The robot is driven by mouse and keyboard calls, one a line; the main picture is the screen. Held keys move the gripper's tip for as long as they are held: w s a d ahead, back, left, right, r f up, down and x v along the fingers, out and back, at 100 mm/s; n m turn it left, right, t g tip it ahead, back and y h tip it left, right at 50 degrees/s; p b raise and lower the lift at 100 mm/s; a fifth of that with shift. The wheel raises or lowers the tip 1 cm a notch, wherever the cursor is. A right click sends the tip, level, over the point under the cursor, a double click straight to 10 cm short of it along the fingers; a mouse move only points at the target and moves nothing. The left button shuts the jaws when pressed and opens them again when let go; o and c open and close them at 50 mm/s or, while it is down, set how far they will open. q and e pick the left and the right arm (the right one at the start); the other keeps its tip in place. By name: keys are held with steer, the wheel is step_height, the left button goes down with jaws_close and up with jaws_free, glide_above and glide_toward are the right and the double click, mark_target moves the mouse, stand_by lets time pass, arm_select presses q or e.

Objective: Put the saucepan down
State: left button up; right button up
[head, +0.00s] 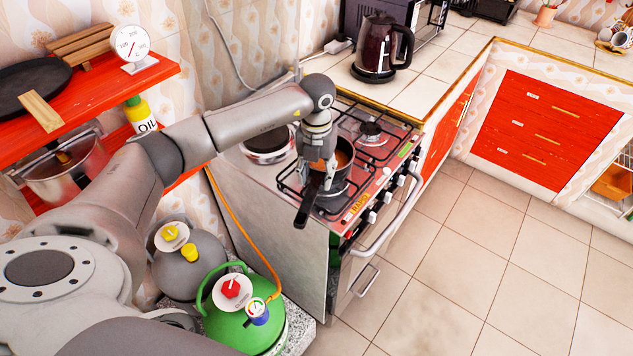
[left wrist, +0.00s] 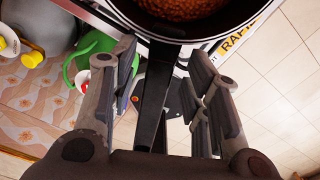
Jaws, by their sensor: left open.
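The saucepan (head: 345,153) sits on the front left burner of the stove (head: 388,165), with brown food in it. Its black handle (head: 304,211) points out over the stove's near edge. My left gripper (head: 317,178) is at the handle, close to the pan's rim. In the left wrist view the handle (left wrist: 153,105) runs between the spread fingers of my left gripper (left wrist: 163,62), with gaps on both sides. The pan (left wrist: 190,8) is at the top of that view, only partly shown. The gripper hides part of the pan in the head view. My right gripper is not in view.
Another pot (head: 268,148) stands at the back left of the stove. A kettle (head: 381,48) stands on the tiled counter (head: 425,95). Green (head: 240,318) and grey (head: 188,268) gas cylinders stand below my left arm. A red shelf (head: 95,95) is at the left.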

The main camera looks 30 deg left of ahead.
mark_target(317, 179)
arm_select(q)
step_height(317, 179, up, 8)
steer(key=shift+b, duration=1.05)
steer(key=shift+r, duration=0.6)
